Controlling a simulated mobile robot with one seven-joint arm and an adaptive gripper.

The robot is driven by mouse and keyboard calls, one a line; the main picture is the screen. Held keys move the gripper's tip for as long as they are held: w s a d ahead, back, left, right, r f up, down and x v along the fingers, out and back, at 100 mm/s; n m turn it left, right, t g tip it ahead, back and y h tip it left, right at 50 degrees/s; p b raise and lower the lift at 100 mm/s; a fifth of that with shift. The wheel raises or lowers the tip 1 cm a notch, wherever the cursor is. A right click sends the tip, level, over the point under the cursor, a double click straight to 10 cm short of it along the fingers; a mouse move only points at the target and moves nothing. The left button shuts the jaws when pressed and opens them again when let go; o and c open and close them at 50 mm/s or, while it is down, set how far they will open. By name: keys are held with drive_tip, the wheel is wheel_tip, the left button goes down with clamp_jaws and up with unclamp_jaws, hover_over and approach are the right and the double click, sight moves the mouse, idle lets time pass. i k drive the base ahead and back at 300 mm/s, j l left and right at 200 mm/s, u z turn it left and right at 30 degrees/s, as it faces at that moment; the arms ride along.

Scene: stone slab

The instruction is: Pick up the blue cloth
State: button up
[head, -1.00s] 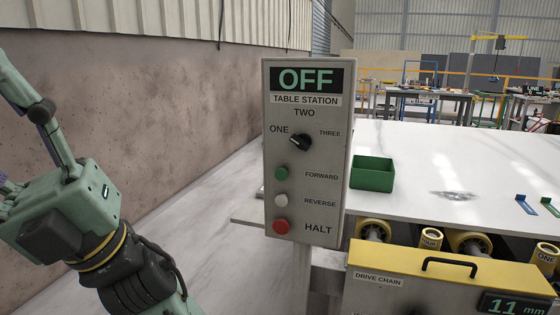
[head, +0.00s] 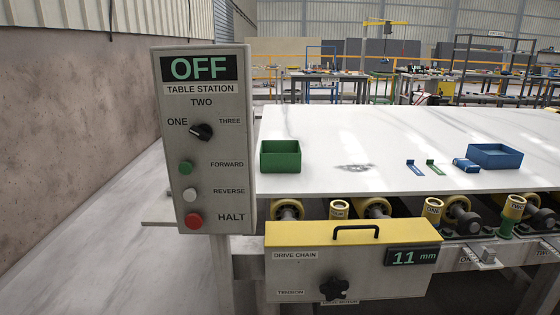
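A small blue folded item (head: 466,164), which looks like the blue cloth, lies on the white stone slab (head: 330,130) at the right. It sits just left of and in front of a blue bin (head: 496,156); I cannot tell if the two touch. My gripper and arm are not in view.
A green bin (head: 280,156) stands near the slab's left front. Small blue (head: 414,168) and green (head: 436,167) brackets lie left of the cloth. A control panel (head: 202,140) reading OFF stands left; a yellow-topped drive chain box (head: 350,260) projects in front of rollers.

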sight(464, 164)
drive_tip(key=z, duration=1.25)
drive_tip(key=u, duration=0.5)
drive_tip(key=i+l+u, duration=0.25)
drive_tip(key=l+u, duration=0.25)
drive_tip(key=l, duration=0.15)
drive_tip(key=i+l+u, duration=0.2)
drive_tip(key=l, duration=0.2)
drive_tip(key=i+l+u, duration=0.2)
drive_tip(key=l, duration=1)
drive_tip(key=l+u, duration=0.2)
drive_tip(key=l, duration=1)
drive_tip(key=i, duration=0.05)
